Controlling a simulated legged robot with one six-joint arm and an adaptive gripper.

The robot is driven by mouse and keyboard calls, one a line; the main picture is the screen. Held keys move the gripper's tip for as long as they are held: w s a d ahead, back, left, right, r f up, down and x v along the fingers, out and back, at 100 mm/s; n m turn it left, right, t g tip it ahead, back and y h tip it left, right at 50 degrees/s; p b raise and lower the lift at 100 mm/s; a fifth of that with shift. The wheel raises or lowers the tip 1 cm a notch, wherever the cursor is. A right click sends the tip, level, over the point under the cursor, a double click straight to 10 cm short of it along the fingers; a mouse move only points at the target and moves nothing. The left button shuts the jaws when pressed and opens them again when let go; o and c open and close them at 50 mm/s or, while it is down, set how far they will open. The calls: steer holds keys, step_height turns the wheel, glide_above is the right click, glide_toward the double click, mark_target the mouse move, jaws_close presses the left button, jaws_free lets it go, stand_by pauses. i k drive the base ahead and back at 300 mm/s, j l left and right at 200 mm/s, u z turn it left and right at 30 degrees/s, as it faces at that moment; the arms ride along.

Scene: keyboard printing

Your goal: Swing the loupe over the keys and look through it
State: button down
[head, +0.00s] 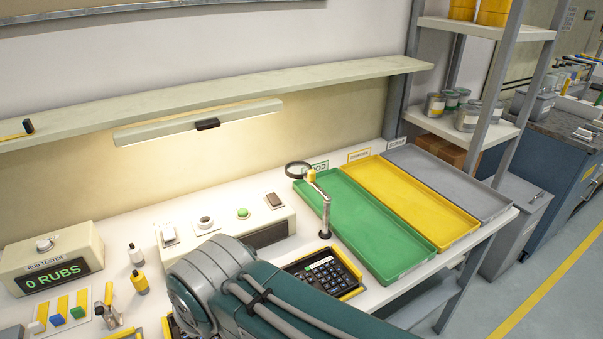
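The loupe (298,170) is a round dark-rimmed lens on a jointed metal stand (325,215) with a yellow piece beside the lens. The lens hangs near the back left end of the green tray, to the back of the keys and not over them. The keypad (323,271) has dark keys and a small display, and sits in a yellow-edged holder in front of the stand. My arm crosses the foreground and hides part of the bench left of the keypad. My gripper cannot be made out in this view.
Green (365,222), yellow (412,202) and grey (450,182) trays lie to the right. A control box (268,238) with switches stands behind my arm. The rub tester (50,262), reading "0 RUBS", and small bottles (139,283) are at left.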

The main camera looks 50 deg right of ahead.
mark_target(310, 176)
steer(key=k+z, duration=0.3)
steer(key=k+l+z, duration=0.1)
steer(key=k+z, duration=0.2)
steer(key=i+j+z, duration=0.1)
steer(key=j+z, duration=0.15)
steer(key=z, duration=0.15)
steer(key=i+j+z, duration=0.1)
steer(key=j+z, duration=0.5)
steer(key=z, duration=0.15)
steer(key=i+l+u, duration=0.3)
steer(key=l, duration=0.25)
steer(key=i+l+u, duration=0.35)
steer(key=l, duration=0.3)
